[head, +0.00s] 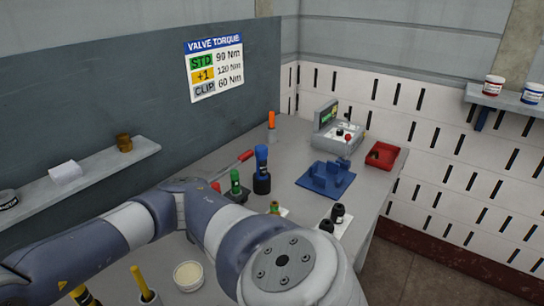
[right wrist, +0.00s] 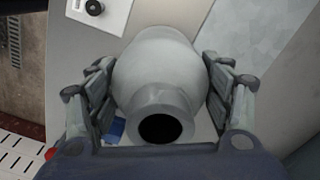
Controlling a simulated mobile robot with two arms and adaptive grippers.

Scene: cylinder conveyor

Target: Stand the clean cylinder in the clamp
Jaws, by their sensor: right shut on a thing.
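In the right wrist view my right gripper (right wrist: 158,85) is shut on a pale grey cylinder (right wrist: 155,60), one finger on each side of its body. The cylinder's narrower neck and dark round opening point toward the camera. No dirt shows on the part I can see. In the head view a blue clamp-like fixture (head: 326,178) on a blue plate stands at the right side of the grey table, with nothing standing in it. A bit of blue (right wrist: 117,128) shows beside the cylinder in the wrist view. The right gripper and cylinder do not show in the head view. My left gripper is out of view.
A grey device with a screen (head: 335,128) and a red box (head: 382,155) stand behind the fixture. Blue (head: 262,170) and green (head: 235,182) tools stand left of it. Dark-topped valves (head: 338,213) stand in front. A pale bowl (head: 188,275) is near my arm.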

